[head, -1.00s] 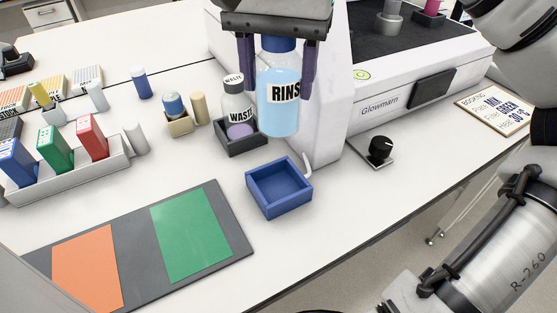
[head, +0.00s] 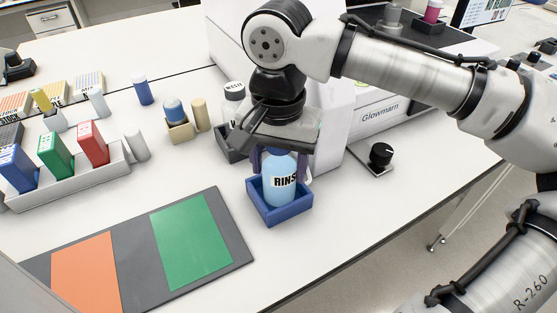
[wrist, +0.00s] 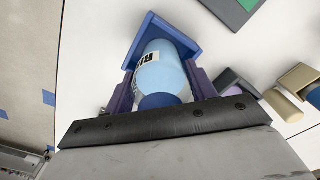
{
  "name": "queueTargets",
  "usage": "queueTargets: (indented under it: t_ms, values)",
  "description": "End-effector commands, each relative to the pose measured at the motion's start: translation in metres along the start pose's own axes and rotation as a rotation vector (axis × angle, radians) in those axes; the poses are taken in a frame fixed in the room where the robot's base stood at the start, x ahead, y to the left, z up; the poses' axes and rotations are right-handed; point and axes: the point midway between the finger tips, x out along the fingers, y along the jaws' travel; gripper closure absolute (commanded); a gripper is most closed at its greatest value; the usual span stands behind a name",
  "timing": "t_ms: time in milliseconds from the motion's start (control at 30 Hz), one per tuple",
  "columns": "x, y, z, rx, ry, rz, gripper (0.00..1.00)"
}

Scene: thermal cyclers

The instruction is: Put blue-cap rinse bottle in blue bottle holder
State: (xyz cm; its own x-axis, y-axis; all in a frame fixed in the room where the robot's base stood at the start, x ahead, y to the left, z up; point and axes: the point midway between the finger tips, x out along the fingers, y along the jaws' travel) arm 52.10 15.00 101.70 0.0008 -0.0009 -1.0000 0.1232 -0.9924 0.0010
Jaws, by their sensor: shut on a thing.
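The rinse bottle (head: 281,182), light blue with a RINSE label, stands upright inside the blue bottle holder (head: 284,216), a square open tray. Its blue cap (wrist: 158,101) shows in the wrist view, between the purple fingers. My gripper (head: 280,160) is shut on the bottle near its top, with a finger on each side. In the wrist view the bottle (wrist: 162,72) extends into the holder (wrist: 150,28). The bottle's base is hidden by the holder walls, so I cannot tell whether it touches the floor of the holder.
The waste bottle (head: 234,91) in its dark holder stands just behind my gripper. The white Glowmarn machine (head: 370,118) and a black knob (head: 381,155) are to the right. A dark mat with a green sheet (head: 191,242) and an orange sheet (head: 86,275) lies left.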

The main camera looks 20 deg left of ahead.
Motion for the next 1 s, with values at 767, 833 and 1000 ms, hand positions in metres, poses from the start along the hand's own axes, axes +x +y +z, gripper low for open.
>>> queueTargets:
  t_ms: [767,833,1000]
  values:
    - [-0.003,0.000,0.000,0.001,0.001,0.000,0.22]
    - [-0.008,-0.001,0.000,0.000,0.001,-0.002,0.22]
    - [-0.040,-0.001,-0.001,0.001,0.002,-0.004,0.22]
